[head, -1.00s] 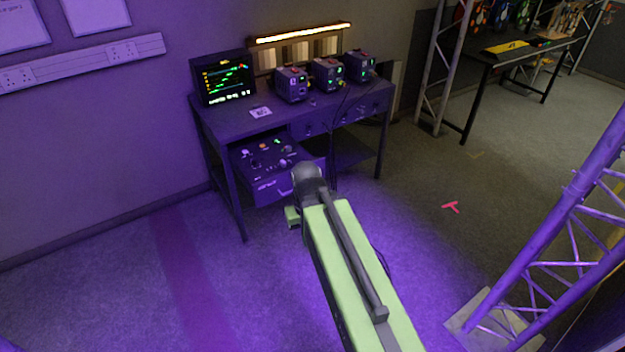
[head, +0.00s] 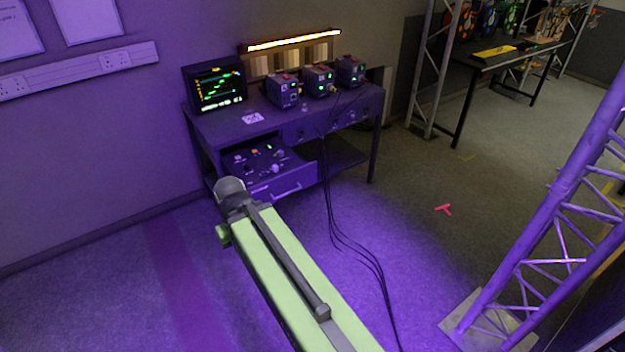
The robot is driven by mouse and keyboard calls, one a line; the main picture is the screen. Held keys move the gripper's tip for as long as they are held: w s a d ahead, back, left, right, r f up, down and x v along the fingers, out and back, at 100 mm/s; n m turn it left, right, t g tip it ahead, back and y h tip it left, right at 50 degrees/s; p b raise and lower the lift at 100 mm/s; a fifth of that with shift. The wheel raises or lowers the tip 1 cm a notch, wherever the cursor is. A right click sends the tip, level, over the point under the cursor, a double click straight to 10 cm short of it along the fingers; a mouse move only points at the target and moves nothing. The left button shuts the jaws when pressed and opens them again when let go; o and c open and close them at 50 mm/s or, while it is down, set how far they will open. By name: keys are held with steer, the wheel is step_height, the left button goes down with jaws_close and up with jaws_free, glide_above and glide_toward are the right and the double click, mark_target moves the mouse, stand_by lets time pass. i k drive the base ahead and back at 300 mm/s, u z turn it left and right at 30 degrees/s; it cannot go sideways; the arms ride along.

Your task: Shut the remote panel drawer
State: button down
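The remote panel drawer (head: 285,188) is pulled out from under the left part of the dark desk (head: 225,128). Its top carries a control panel (head: 258,160) with knobs and small lights, and its front has a pale bar handle. My arm reaches up from the bottom of the head view and ends just in front of the drawer's left front corner. My gripper (head: 222,234) shows only as a small green part beside the arm's end, low and left of the drawer. Its fingers are hidden, and I cannot tell whether it touches anything.
A monitor (head: 215,86) and several dark boxes with lights stand on the desk. Black cables (head: 350,247) hang from the desk and run along the floor at right. A truss (head: 545,220) stands at far right. The floor at left is clear.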

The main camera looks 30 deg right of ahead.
mark_target(294, 174)
steer(key=i, duration=0.95)
steer(key=u, duration=0.05)
